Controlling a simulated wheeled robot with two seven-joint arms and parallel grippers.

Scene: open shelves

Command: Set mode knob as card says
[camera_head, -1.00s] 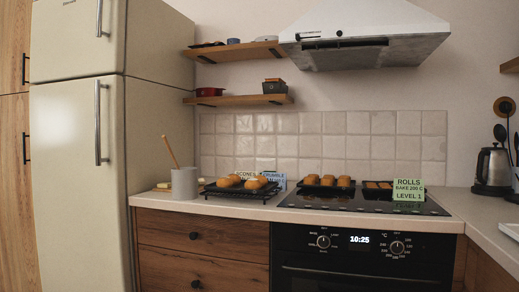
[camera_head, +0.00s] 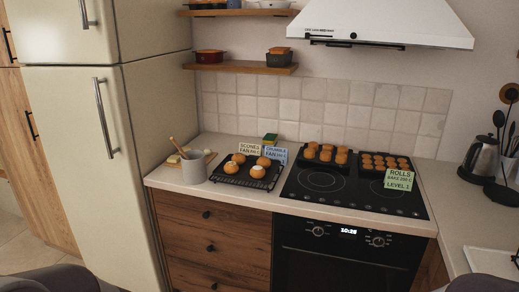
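The black oven (camera_head: 330,262) is built in under the counter. Its control panel has a left knob (camera_head: 318,231), a lit clock display (camera_head: 348,232) reading 10:25 and a right knob (camera_head: 378,241). The markings around both knobs are too small to read now. A green card (camera_head: 399,180) at the hob's right reads ROLLS, BAKE 200 C, LEVEL 1. A yellow SCONES card (camera_head: 249,149) and a blue CRUMBLE card (camera_head: 275,154) stand behind the left rack; each shows FAN, with finer print unclear. Neither gripper shows.
The black hob (camera_head: 320,190) has trays of rolls at its back. A rack (camera_head: 240,178) with buns and a grey crock (camera_head: 194,170) stand left of it. Wooden drawers (camera_head: 225,230) are left of the oven. A kettle (camera_head: 481,156) stands right.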

